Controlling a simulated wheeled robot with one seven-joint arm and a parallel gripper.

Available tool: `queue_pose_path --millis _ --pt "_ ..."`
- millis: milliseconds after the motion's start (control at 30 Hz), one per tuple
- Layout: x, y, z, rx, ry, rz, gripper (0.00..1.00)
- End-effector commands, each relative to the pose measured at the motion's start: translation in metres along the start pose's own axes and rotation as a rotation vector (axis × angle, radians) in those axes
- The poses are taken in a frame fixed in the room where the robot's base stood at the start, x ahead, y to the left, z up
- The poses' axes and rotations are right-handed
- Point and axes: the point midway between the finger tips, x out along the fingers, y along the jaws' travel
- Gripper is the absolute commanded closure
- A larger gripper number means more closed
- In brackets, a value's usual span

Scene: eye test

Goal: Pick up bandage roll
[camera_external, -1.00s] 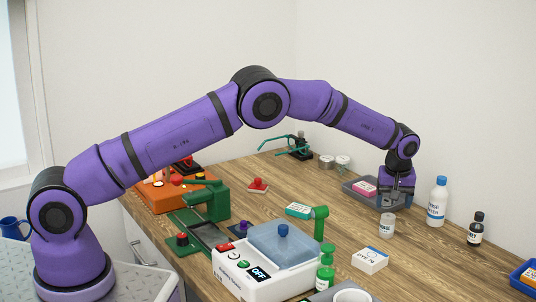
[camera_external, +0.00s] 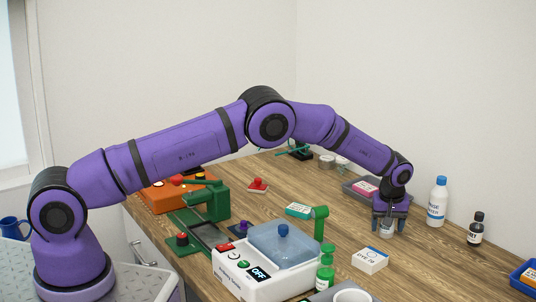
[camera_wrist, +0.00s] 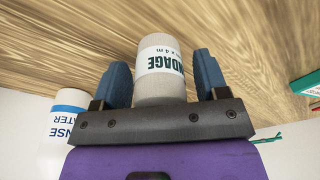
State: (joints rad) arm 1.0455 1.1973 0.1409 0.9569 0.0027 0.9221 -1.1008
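The bandage roll (camera_wrist: 161,54) is a pale grey upright cylinder with a white label reading "DAGE". In the wrist view it stands between the two blue fingers of my gripper (camera_wrist: 163,78), with a gap showing on each side. In the external view my gripper (camera_external: 388,220) points down over the bandage roll (camera_external: 387,229), one finger on either side. The roll's upper part is hidden behind the gripper there. My gripper is open and holds nothing.
A rinse water bottle (camera_external: 437,204) stands close on the right, with a dark bottle (camera_external: 476,230) beyond it. A white box (camera_external: 370,261) lies in front. A grey tray (camera_external: 352,190) with a pink box is behind. Bare wood lies to the roll's left.

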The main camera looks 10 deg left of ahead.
Motion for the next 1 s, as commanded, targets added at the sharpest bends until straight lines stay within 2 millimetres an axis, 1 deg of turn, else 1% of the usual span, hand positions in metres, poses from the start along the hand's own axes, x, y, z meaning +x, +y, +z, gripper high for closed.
queue_pose_path --millis 33,67,100,167,200,433,567,667,900,1000 --pt "0.000 0.000 0.000 0.000 0.000 0.000 0.45" --pt "0.000 0.000 0.000 0.000 0.000 0.000 0.52" --pt "0.000 0.000 0.000 0.000 0.000 0.000 0.61" --pt "0.000 0.000 0.000 0.000 0.000 0.000 0.75" --pt "0.000 0.000 0.000 0.000 0.000 0.000 0.79" --pt "-0.001 0.000 0.000 0.000 0.000 0.000 0.79" --pt "-0.008 0.000 -0.002 0.000 0.001 0.001 0.79" --pt "-0.023 0.001 -0.004 0.000 0.002 0.003 0.79" --pt "-0.068 0.000 -0.011 0.000 0.002 0.002 0.79" --pt "-0.082 0.000 -0.013 0.000 0.001 0.001 0.79"
